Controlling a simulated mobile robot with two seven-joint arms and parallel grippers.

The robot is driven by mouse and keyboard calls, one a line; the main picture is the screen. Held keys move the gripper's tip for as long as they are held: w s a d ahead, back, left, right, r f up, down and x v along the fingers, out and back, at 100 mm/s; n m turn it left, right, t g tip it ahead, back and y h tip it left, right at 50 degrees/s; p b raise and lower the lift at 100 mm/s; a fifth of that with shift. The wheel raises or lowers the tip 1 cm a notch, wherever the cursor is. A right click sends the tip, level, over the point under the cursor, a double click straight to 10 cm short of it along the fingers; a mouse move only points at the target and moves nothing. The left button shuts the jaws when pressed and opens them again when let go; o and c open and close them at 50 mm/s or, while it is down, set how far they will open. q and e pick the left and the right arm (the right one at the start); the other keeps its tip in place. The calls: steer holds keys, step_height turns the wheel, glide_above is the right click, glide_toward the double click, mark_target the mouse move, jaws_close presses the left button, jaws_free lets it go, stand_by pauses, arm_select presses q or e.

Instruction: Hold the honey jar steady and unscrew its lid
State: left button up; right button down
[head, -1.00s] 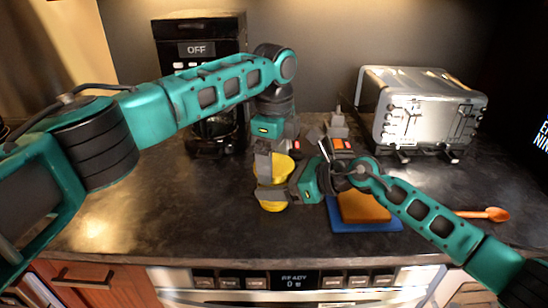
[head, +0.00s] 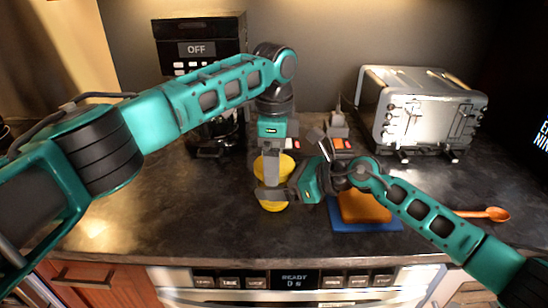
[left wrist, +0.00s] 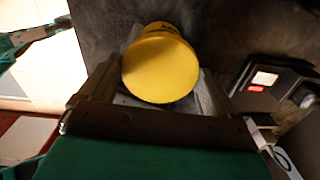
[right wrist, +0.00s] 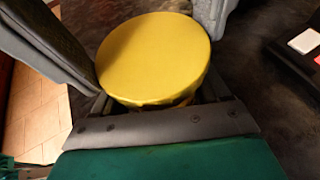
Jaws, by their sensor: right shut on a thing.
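The honey jar (head: 274,206) stands upright on the dark counter near its front edge, mostly hidden by my grippers. Its round yellow lid (left wrist: 160,68) fills the middle of the left wrist view. The lid also shows in the right wrist view (right wrist: 153,58). My right gripper (head: 272,194) comes in from the right and is shut on the jar's body below the lid. My left gripper (head: 272,168) points down from above, with its fingers on either side of the lid. It looks open, and contact with the lid is unclear.
An orange block (head: 362,207) on a blue mat (head: 365,227) lies right of the jar, under my right arm. A silver toaster (head: 425,110) stands back right, a coffee maker (head: 200,40) back left. An orange spoon (head: 490,214) lies far right.

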arm_select(q)
steer(key=shift+o, duration=0.7)
step_height(320, 180, up, 4)
steer(key=shift+r, duration=0.25)
step_height(320, 180, up, 3)
steer(key=m, duration=0.3)
steer(key=shift+f, duration=3.8)
steer(key=shift+c, duration=0.5)
steer(key=c, duration=0.9)
steer(key=shift+n, duration=1.5)
